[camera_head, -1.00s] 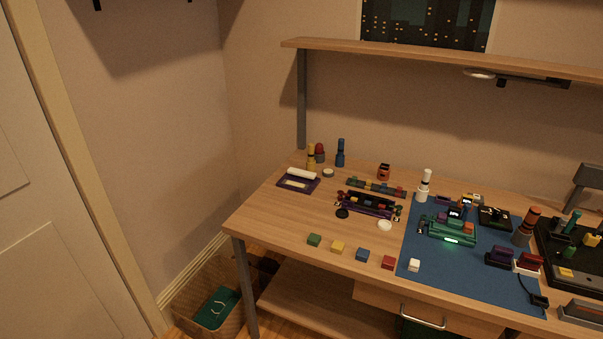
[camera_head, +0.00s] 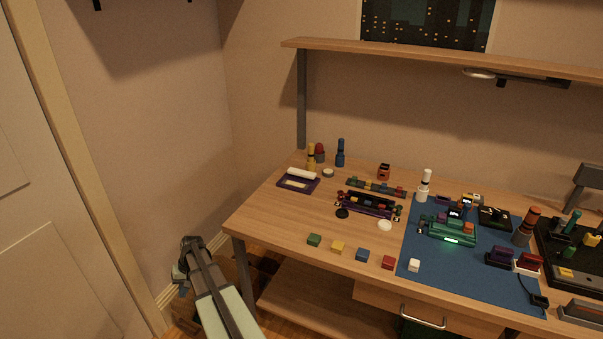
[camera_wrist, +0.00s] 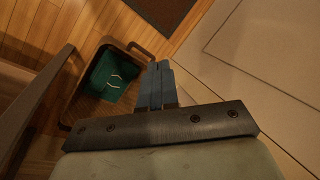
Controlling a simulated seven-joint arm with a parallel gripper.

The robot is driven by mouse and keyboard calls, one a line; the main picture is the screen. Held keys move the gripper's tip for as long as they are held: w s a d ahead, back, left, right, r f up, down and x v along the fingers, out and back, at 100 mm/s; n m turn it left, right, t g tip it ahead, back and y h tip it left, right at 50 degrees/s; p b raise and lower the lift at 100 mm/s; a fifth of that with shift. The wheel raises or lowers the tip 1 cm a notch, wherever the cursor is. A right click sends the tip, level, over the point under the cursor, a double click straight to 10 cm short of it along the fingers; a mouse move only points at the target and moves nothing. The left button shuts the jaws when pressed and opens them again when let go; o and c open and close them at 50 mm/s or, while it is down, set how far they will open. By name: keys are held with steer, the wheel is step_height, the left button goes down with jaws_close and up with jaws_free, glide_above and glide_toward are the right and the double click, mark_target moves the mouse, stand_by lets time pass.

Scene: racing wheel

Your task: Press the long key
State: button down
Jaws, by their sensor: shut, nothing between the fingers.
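My gripper (camera_wrist: 158,68) is shut and empty in the wrist view, its blue-grey fingers together and pointing down over the floor. In the head view my gripper (camera_head: 180,278) is at the lower left, left of the workbench and below its top, far from the objects on it. A purple pad (camera_head: 284,186) with a long pale bar (camera_head: 297,184) lies at the bench's back left. A green device (camera_head: 435,229) with a glowing strip (camera_head: 453,241) sits on the blue mat. I cannot tell for certain which part is the long key.
The wooden bench (camera_head: 270,222) has small coloured blocks along its front edge and several devices behind them. A blue mat (camera_head: 470,285) covers its right part. A door is at left.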

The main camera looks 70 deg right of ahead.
steer(key=w+d+r+m+t, duration=0.1)
steer(key=d+r, duration=0.5)
steer(key=d, duration=0.2)
steer(key=w+d+r+m+t, duration=0.1)
steer(key=w+d+r+t, duration=0.1)
steer(key=d+r, duration=0.45)
step_height(320, 180, up, 27)
steer(key=m+t+h, duration=0.3)
steer(key=m+h, duration=0.1)
steer(key=h, duration=0.3)
glide_above(304, 172)
steer(key=shift+a+r, duration=0.15)
steer(key=shift+f, duration=4.4)
steer(key=shift+f, duration=0.2)
steer(key=shift+f, duration=0.25)
